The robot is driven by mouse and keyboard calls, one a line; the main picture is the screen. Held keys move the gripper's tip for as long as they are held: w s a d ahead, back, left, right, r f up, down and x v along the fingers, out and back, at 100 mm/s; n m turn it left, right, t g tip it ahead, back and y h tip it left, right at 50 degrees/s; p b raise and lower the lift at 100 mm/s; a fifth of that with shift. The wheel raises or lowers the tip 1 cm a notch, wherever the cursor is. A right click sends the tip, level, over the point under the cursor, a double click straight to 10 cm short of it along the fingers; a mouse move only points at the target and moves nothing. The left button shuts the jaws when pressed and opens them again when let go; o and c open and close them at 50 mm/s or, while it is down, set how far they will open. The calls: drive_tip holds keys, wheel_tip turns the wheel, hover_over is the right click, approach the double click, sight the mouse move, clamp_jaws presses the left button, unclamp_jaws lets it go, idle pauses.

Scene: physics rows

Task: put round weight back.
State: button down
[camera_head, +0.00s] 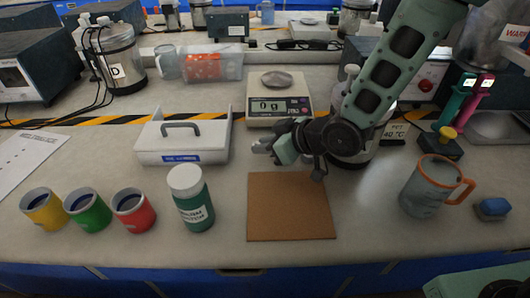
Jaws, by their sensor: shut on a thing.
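My gripper (272,149) reaches in from the upper right and is shut, pointing left, above the bench in front of the scale. A small grey piece at its fingertips appears to be the round weight (261,146); the fingers hide much of it and its shape is unclear. A white box with a grey handle (182,143) sits just left of my gripper, apart from it. A digital scale (279,107) behind my gripper reads 0 g, and its round grey pan (276,82) looks empty.
A brown board (290,207) lies bare below my gripper. A green bottle with white lid (191,198) and yellow, green and red cups (132,211) stand front left. A grey mug with orange handle (432,187) and a blue block (492,208) are at right.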

drive_tip(key=shift+f, duration=1.3)
drive_tip(key=shift+f, duration=0.1)
drive_tip(key=shift+f+b, duration=0.15)
drive_tip(key=shift+b, duration=0.15)
drive_tip(key=c, duration=1.3)
unclamp_jaws()
drive_tip(key=shift+r, duration=0.2)
